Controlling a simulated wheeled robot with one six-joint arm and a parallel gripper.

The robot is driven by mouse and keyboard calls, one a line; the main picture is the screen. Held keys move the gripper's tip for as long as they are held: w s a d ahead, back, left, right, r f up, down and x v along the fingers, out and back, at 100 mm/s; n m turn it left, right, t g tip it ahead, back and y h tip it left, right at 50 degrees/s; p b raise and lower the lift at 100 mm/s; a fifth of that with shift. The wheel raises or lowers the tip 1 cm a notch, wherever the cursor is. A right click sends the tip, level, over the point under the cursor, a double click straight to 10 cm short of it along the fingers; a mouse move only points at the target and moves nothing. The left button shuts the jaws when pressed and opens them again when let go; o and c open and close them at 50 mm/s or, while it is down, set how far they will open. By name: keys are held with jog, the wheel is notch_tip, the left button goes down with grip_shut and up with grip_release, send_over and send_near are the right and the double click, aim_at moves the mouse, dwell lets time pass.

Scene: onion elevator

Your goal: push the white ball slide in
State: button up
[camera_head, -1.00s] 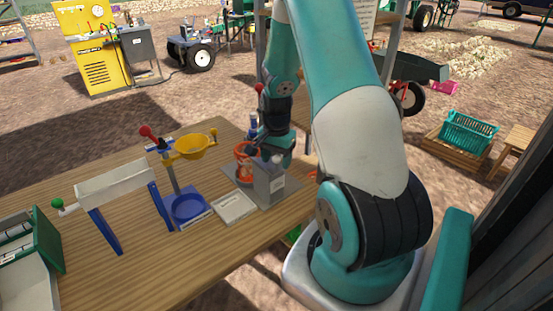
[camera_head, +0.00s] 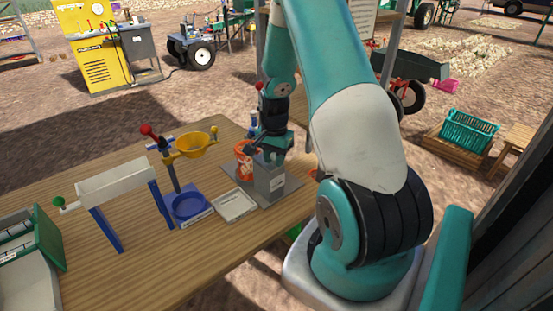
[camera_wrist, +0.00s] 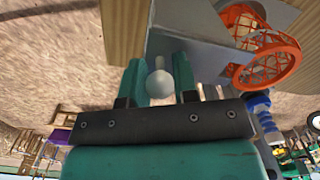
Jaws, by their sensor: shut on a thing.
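The white ball (camera_wrist: 160,84) is a round knob on a thin stem in the wrist view, at the near face of a grey metal box. My gripper (camera_wrist: 159,80) has a teal finger on each side of the ball and is shut on it. The grey box (camera_head: 270,183) stands on the wooden table in the head view, with my gripper (camera_head: 267,150) just above and behind it. The ball is hidden in the head view. An orange mesh basket (camera_head: 243,160) is beside the box, and it also shows in the wrist view (camera_wrist: 273,58).
A shallow grey tray (camera_head: 235,206) lies left of the box. Farther left are a blue stand with a yellow bowl (camera_head: 196,146), a white trough (camera_head: 115,182) on blue legs and a green-sided bin (camera_head: 48,240).

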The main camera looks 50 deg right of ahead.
jog(key=shift+w+d+r, duration=0.1)
jog(key=shift+w+d, duration=0.15)
jog(key=shift+w, duration=0.8)
jog(key=shift+w+d, duration=0.25)
jog(key=shift+w, duration=0.75)
jog(key=o, duration=1)
jog(key=shift+r+p, duration=2.35)
jog(key=shift+r, duration=0.6)
